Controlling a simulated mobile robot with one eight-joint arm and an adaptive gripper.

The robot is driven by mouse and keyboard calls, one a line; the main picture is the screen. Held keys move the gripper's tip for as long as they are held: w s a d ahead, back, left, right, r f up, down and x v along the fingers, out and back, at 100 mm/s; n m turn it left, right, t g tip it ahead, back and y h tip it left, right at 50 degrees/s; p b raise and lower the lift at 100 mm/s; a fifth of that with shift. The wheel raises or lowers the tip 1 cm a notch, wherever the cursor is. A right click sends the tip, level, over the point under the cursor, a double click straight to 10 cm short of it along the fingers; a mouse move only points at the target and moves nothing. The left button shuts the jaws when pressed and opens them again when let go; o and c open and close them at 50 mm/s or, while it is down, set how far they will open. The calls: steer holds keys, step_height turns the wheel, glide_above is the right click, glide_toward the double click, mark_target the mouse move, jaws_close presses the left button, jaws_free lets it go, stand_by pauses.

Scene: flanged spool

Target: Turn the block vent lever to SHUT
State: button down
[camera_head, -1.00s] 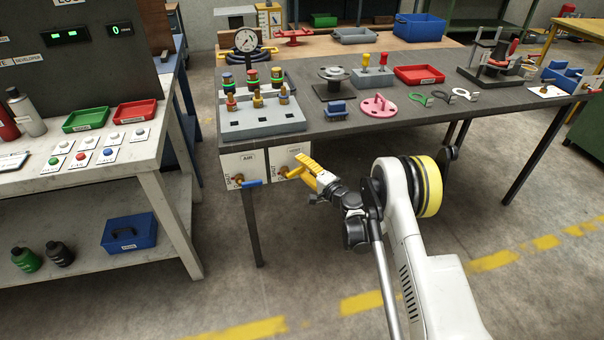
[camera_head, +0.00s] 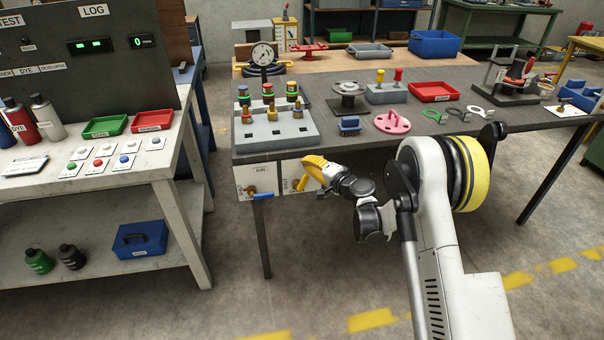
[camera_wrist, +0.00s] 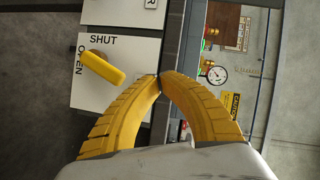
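The yellow block vent lever (camera_wrist: 104,67) is on a white panel (camera_wrist: 92,97) in the wrist view. SHUT is printed above it and OPEN runs up its left side. Its handle slants from the pivot toward the lower right, away from both words. My gripper (camera_wrist: 161,76) has two curved yellow fingers whose tips meet, with nothing seen between them. In that view the tips are right of the handle and apart from it. In the head view my gripper (camera_head: 304,162) is in front of the panel below the table's front edge and hides much of it.
The AIR panel with a blue lever (camera_head: 263,195) hangs just left of the vent panel. The dark table (camera_head: 400,142) above holds a grey valve block (camera_head: 275,130), a pink flange (camera_head: 392,123) and other fixtures. A white bench (camera_head: 100,185) stands left. Floor in front is open.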

mark_target(301, 181)
steer(key=s+a+f+n+g+h+p, duration=0.2)
steer(key=s+a+f+n+h, duration=0.3)
steer(key=f+n, duration=0.15)
steer(key=s+a+f+n+g+h+p, duration=0.2)
steer(key=s+a+f+n+g+h, duration=0.1)
steer(key=s+a+f+n+h, duration=0.25)
step_height(301, 181, up, 11)
steer(key=a+n+t+h+p, duration=0.1)
steer(key=n+t+h, duration=0.3)
steer(key=t+h, duration=0.25)
steer(key=b+x, duration=0.1)
steer(key=x, duration=0.3)
steer(key=s+d+b+x, duration=0.1)
steer(key=b+x, duration=0.1)
steer(key=x, duration=0.2)
steer(key=d+b+x, duration=0.1)
steer(key=b+x, duration=0.1)
steer(key=x, duration=0.3)
steer(key=shift+s+d+f, duration=0.2)
steer(key=shift+f, duration=0.2)
